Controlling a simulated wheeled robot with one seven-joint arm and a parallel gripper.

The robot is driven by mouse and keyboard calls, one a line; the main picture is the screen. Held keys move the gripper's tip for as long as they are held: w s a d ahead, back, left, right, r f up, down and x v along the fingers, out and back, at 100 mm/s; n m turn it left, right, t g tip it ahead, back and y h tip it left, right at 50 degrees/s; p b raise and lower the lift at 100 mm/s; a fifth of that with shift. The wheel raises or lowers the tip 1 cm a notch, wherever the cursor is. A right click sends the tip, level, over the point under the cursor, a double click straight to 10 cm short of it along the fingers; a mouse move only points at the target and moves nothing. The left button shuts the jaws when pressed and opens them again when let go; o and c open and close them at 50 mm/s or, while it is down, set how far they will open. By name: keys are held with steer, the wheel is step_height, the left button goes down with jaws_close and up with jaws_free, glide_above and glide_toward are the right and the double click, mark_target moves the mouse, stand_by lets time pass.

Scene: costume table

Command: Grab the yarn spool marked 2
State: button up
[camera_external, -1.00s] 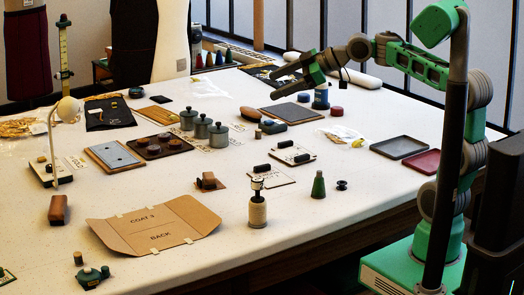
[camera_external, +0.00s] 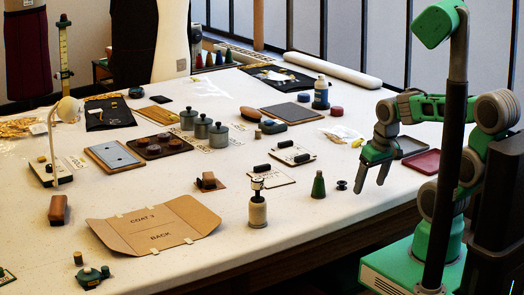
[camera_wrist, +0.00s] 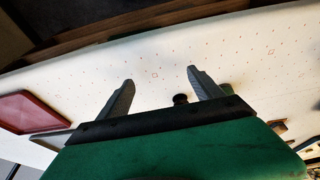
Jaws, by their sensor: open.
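I cannot read a number 2 on any spool. A dark green cone (camera_external: 318,185), possibly a yarn spool, stands upright near the table's front edge. A small black spool-shaped piece (camera_external: 342,185) stands just right of it. Several coloured cones (camera_external: 209,60) stand at the far back. My gripper (camera_external: 371,182) points down, open and empty, to the right of the black piece. In the wrist view, the fingers of my gripper (camera_wrist: 160,75) are spread over bare table; the black piece (camera_wrist: 180,99) shows between them, and a green shape (camera_wrist: 226,89), probably the cone, is partly hidden behind a finger.
A dark red tray (camera_external: 424,163) and a grey tray (camera_external: 410,146) lie right of my gripper. Cards with black handles (camera_external: 290,152) lie left. A wooden-bodied stamp-like piece (camera_external: 257,212) stands near the front edge. The tabletop (camera_external: 300,235) front of the cone is clear.

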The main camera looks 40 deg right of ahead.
steer(key=shift+c, duration=0.3)
steer(key=c, duration=0.4)
